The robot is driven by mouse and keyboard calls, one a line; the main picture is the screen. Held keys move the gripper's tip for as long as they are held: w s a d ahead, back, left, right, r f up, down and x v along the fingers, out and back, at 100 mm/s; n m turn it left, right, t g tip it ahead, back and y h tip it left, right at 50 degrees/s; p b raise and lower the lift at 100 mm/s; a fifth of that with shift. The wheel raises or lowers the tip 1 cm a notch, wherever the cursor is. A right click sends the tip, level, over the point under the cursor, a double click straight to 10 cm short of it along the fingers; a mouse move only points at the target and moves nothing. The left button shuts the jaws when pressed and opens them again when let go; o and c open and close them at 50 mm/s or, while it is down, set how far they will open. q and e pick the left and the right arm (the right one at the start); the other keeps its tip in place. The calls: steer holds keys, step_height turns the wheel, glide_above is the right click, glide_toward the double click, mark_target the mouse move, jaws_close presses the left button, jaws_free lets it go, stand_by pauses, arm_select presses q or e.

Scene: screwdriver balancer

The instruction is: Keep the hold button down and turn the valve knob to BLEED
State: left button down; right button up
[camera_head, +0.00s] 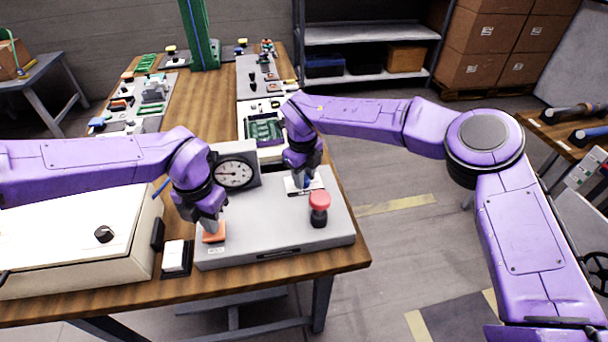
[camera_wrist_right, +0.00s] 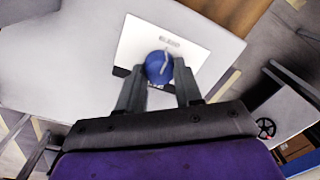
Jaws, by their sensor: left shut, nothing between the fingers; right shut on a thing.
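The grey balancer box (camera_head: 270,230) sits on the wooden table with a round dial gauge (camera_head: 235,173) at its back. My left gripper (camera_head: 211,225) is shut and empty, its tips down on the orange hold button (camera_head: 214,237) at the box's front left. My right gripper (camera_wrist_right: 158,85) is shut on the blue valve knob (camera_wrist_right: 156,68), one finger on each side. The knob stands on a white plate (camera_wrist_right: 135,45). Its pale pointer line points towards the blurred lettering at the plate's far edge, which looks like BLEED. In the head view my right gripper mostly hides the knob.
A cream case (camera_head: 70,240) with a black knob is at the left. A white switch (camera_head: 176,256) lies beside the box. Boards and parts fill the table behind.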

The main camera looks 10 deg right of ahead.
steer(key=o, duration=1)
steer(key=shift+o, duration=0.2)
step_height(320, 180, up, 12)
steer(key=shift+s+a, duration=0.2)
steer(key=shift+a, duration=0.05)
arm_select(q)
step_height(320, 180, up, 7)
steer(key=p, duration=0.6)
steer(key=shift+p, duration=0.4)
arm_select(e)
step_height(320, 180, up, 7)
